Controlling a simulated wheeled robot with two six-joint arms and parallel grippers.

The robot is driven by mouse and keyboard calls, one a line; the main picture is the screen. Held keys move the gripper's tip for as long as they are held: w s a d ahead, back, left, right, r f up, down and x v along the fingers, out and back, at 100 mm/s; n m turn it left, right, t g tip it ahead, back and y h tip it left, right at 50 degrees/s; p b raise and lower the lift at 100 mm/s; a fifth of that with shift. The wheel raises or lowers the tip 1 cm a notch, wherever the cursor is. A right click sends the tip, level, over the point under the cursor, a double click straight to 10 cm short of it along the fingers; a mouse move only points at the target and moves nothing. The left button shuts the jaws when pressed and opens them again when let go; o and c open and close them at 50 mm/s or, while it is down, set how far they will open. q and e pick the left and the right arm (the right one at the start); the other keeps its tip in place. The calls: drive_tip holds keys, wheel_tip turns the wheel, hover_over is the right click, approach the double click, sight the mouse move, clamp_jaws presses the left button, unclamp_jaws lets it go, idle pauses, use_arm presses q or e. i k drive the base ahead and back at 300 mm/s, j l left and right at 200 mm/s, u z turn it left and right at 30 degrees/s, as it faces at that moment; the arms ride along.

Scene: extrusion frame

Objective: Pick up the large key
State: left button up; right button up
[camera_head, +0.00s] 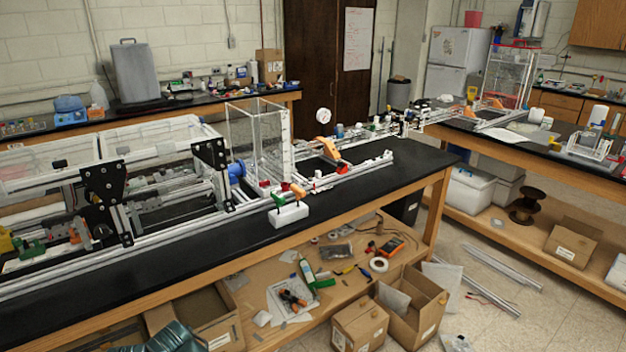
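A small white block (289,214) stands on the near edge of the black bench top. Two handled tools stand upright in it, one with a green handle (279,202) and one with an orange handle (298,191). They look like keys in a holder, but they are too small for me to tell which is the large key.
A large aluminium extrusion frame (115,205) fills the left of the black bench (400,180), with a clear box (258,140) behind the block. The bench is bare around the block's front and right. Open cardboard boxes (412,305) stand below.

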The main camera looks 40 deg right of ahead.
sight(299, 193)
drive_tip(key=i+l+z, duration=0.65)
drive_tip(key=i+l, duration=0.3)
drive_tip(key=i+l+z, duration=0.35)
drive_tip(key=i, duration=0.2)
drive_tip(key=j, duration=0.1)
